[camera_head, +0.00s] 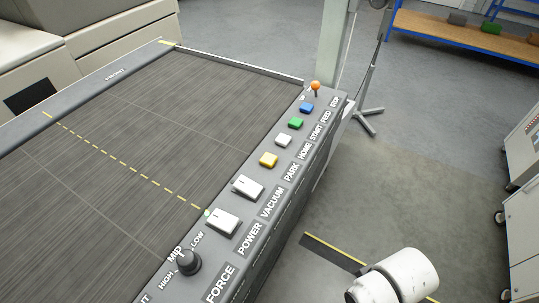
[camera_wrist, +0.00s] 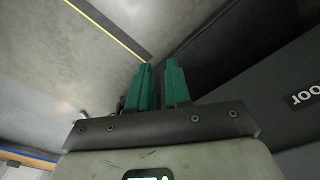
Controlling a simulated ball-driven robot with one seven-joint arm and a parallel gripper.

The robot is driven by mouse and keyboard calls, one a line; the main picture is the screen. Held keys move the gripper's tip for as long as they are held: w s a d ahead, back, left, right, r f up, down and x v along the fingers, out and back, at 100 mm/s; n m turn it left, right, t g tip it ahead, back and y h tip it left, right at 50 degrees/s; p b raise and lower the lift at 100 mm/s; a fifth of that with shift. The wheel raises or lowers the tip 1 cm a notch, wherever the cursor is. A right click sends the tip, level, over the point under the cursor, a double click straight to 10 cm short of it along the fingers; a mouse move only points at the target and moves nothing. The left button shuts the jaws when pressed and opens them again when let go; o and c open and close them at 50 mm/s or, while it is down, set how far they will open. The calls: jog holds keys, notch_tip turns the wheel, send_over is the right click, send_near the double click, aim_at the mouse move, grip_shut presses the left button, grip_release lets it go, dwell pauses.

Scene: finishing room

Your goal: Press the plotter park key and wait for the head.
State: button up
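The plotter's control strip (camera_head: 262,206) runs along the right edge of its dark bed in the head view. The yellow park key (camera_head: 268,160) stands beside the PARK label, between a white rocker at VACUUM and a white key at HOME. Nothing covers it. No plotter head is visible over the visible part of the bed. My gripper (camera_wrist: 160,64) shows only in the wrist view. Its two teal fingers are apart with a narrow empty gap. It is away from the park key, which is not in the wrist view.
White HOME (camera_head: 284,139), green START (camera_head: 296,123) and blue FEED (camera_head: 306,107) keys and an orange STOP knob (camera_head: 315,86) sit farther along. White rockers (camera_head: 224,221) and a black FORCE knob (camera_head: 188,262) sit nearer. Grey floor (camera_head: 390,195) is clear right of the plotter.

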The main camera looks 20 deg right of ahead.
grip_shut()
dwell(1.3)
